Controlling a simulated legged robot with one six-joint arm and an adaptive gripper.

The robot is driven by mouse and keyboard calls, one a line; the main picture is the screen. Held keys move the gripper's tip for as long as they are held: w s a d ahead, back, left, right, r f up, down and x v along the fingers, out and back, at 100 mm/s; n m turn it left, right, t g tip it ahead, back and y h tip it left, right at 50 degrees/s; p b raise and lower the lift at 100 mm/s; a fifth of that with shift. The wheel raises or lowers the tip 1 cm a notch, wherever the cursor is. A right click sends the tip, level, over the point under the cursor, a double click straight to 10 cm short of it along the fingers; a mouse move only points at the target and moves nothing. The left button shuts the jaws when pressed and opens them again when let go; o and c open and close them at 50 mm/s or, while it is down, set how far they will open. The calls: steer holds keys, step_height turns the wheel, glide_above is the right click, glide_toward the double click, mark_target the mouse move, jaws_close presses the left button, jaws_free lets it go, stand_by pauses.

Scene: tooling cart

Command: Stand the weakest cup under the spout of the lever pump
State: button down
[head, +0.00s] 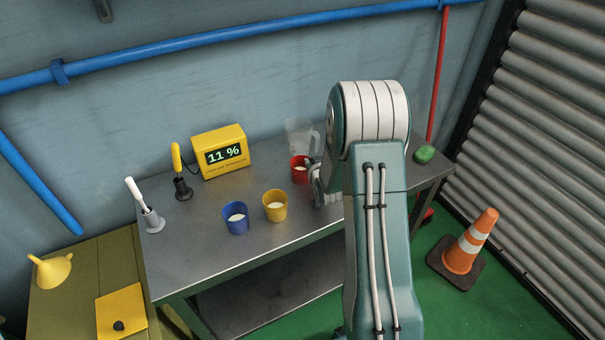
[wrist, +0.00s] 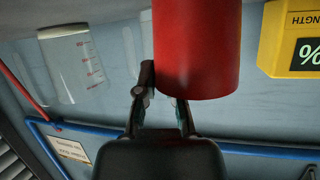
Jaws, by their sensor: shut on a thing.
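My gripper (head: 312,174) is shut on the red cup (head: 299,172), toward the back of the metal bench. The cup looks upright, with pale content at its mouth; I cannot tell if its base touches the bench. In the wrist view, which is upside down, the red cup (wrist: 198,45) is between the fingers of my gripper (wrist: 162,92). A blue cup (head: 236,219) and a yellow cup (head: 275,208) stand near the front edge, both with pale content. A yellow meter (head: 220,152) reads 11 %. I cannot make out a lever pump or its spout; my arm hides part of the bench.
A clear jug (head: 298,132) with red marks stands behind the red cup. A yellow-handled tool (head: 178,170) and a white-handled one (head: 146,206) stand at left. A green lump (head: 424,154) lies at right. The bench (head: 200,255) is bare at front left.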

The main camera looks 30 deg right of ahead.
steer(key=shift+r, duration=0.1)
steer(key=shift+r, duration=1.1)
steer(key=s+a+r, duration=0.3)
steer(key=s+r, duration=0.7)
steer(key=s, duration=0.3)
steer(key=shift+s+r, duration=0.3)
steer(key=shift+s, duration=0.05)
stand_by(1.6)
